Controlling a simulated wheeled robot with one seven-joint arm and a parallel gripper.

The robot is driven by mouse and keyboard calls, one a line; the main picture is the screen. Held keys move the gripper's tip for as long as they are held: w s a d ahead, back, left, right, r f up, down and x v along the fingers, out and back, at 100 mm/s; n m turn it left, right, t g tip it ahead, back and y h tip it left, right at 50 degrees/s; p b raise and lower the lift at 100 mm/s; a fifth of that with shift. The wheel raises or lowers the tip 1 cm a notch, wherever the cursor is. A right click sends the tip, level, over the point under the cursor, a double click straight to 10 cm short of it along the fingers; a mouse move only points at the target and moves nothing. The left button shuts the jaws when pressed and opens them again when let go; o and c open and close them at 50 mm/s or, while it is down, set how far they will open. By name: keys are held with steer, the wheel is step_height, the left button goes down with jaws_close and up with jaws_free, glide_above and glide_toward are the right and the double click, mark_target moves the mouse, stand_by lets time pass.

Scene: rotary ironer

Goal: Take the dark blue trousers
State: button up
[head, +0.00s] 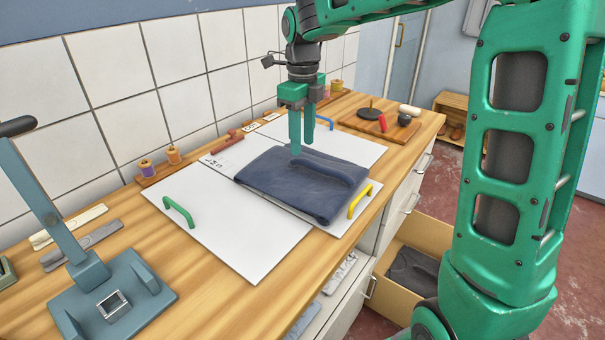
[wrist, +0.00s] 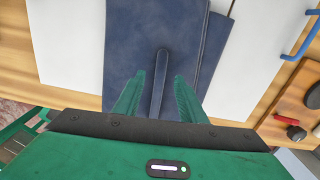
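The dark blue trousers (head: 275,185) lie folded flat in a thick pad on a white board on the wooden worktop. A narrow raised ridge (head: 330,172) of the same dark colour runs along their top. The trousers also fill the middle of the wrist view (wrist: 130,45). My gripper (head: 301,150) points down at the back part of the trousers, with its fingers apart. In the wrist view the ridge lies between the two fingers (wrist: 158,78). I cannot tell whether the fingertips touch the cloth.
White boards carry green (head: 178,212), yellow (head: 360,202) and blue (head: 325,123) handles. A blue-grey press stand (head: 115,300) is at the left. Thread spools (head: 173,155) stand by the tiled wall. A wooden tray (head: 385,128) holds small items. An open drawer (head: 385,300) below holds dark cloth.

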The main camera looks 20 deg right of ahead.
mark_target(304, 160)
steer(key=shift+s+d+f, duration=0.1)
steer(key=shift+d+f, duration=0.05)
steer(key=shift+f, duration=1.2)
steer(key=shift+s+d+f, duration=0.1)
steer(key=shift+f, duration=1.2)
jaws_close()
steer(key=shift+w, duration=0.1)
